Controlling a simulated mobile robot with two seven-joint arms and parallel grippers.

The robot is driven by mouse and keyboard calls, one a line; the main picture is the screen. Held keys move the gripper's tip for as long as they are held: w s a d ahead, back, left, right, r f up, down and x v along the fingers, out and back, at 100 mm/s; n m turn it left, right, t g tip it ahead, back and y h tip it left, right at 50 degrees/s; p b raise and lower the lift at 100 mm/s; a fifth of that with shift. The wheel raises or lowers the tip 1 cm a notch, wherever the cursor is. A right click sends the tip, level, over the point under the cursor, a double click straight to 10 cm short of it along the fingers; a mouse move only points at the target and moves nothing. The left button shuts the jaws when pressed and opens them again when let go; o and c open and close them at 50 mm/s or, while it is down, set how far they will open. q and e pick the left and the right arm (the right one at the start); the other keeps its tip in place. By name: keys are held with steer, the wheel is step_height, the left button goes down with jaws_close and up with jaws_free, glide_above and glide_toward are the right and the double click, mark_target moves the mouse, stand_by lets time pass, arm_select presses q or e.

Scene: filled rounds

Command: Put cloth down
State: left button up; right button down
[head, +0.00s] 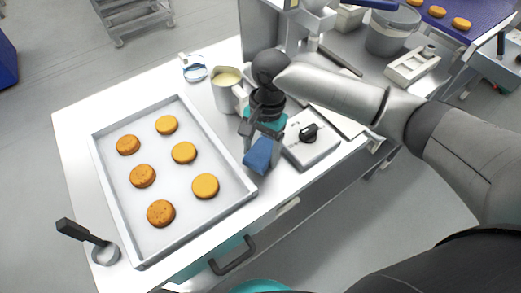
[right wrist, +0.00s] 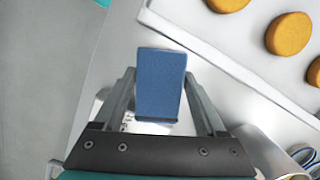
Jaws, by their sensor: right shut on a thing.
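The cloth (head: 258,156) is a folded blue piece, held at the tip of my right gripper (head: 262,140) in the head view. It hangs over the white counter between the baking tray and a small device with a black knob. In the right wrist view the blue cloth (right wrist: 160,82) sits between the two fingers of my right gripper (right wrist: 160,92), which is shut on it. Whether the cloth touches the counter I cannot tell. My left gripper is not in view.
A baking tray (head: 180,222) with several round cakes lies left of the cloth. A jug (head: 226,92) stands behind it, and the knobbed device (head: 312,138) is close on the right. A black-handled scoop (head: 103,252) lies at the front left. Bare counter (head: 283,180) shows near the front edge.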

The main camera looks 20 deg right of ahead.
mark_target(265, 146)
steer(key=shift+f, duration=0.25)
steer(key=shift+f+p, duration=0.3)
steer(key=shift+p, duration=0.05)
jaws_free()
steer(key=shift+r+b, duration=0.3)
steer(key=shift+b, duration=0.1)
step_height(265, 146, up, 12)
steer(key=w+d+p, duration=0.1)
steer(key=p, duration=0.2)
steer(key=shift+w+d+r+p, duration=0.2)
steer(key=shift+d+p, duration=0.05)
steer(key=shift+p, duration=0.05)
